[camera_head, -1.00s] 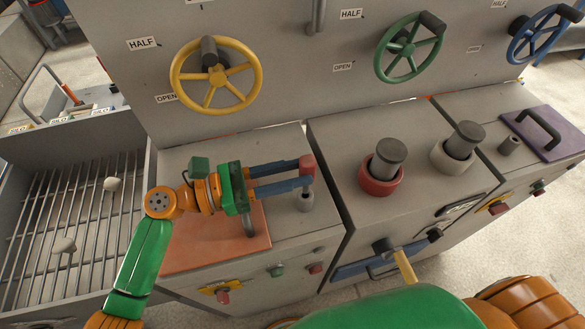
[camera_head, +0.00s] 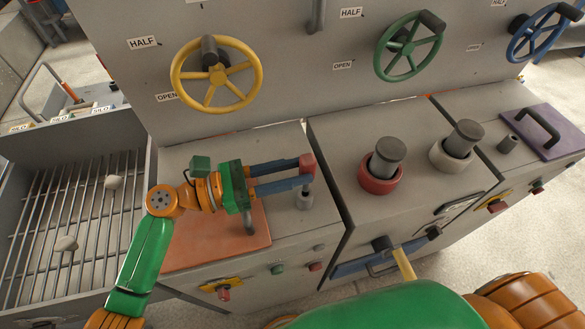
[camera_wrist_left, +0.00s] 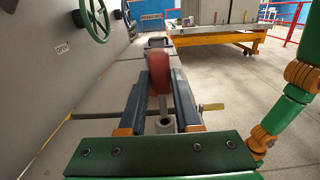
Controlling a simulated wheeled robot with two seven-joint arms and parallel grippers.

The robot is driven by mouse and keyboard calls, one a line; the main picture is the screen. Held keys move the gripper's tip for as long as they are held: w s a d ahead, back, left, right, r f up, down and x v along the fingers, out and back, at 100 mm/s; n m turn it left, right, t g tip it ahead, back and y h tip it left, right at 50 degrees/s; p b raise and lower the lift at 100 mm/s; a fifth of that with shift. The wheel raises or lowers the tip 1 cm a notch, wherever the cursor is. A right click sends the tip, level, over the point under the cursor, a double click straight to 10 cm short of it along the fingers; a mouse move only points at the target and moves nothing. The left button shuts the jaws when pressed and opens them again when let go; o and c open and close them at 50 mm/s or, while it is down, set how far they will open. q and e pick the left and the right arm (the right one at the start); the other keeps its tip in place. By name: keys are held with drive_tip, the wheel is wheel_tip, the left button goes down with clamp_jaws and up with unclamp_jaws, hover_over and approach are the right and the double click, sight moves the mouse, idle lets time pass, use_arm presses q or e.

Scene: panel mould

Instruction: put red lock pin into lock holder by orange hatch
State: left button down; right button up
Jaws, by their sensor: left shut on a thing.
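My left gripper (camera_head: 304,173) is shut on the red lock pin (camera_head: 308,163), held between its blue fingertips. In the left wrist view the red pin (camera_wrist_left: 159,75) stands between the fingers, with the grey lock holder (camera_wrist_left: 166,124) below and nearer the palm. In the head view the lock holder (camera_head: 304,200) is a short grey socket on the cabinet top, just below the fingertips. The pin is above the holder; I cannot tell whether they touch. The orange hatch (camera_head: 200,240) lies flat to the left, partly hidden under my left gripper. My right gripper is not in view.
A red-collared grey cylinder (camera_head: 381,178) and a white-collared one (camera_head: 453,153) stand on the middle cabinet. A purple hatch (camera_head: 560,140) lies at the right. A yellow handwheel (camera_head: 217,75) is on the panel behind. A grated bin (camera_head: 75,215) is at the left.

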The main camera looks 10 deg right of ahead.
use_arm(q)
drive_tip(key=shift+p, duration=0.3)
drive_tip(key=shift+f+b, duration=1.15)
drive_tip(key=shift+f, duration=0.25)
drive_tip(key=shift+r, duration=0.1)
drive_tip(key=shift+r+p, duration=1.1)
drive_tip(key=shift+p, duration=0.2)
drive_tip(key=shift+f, duration=0.1)
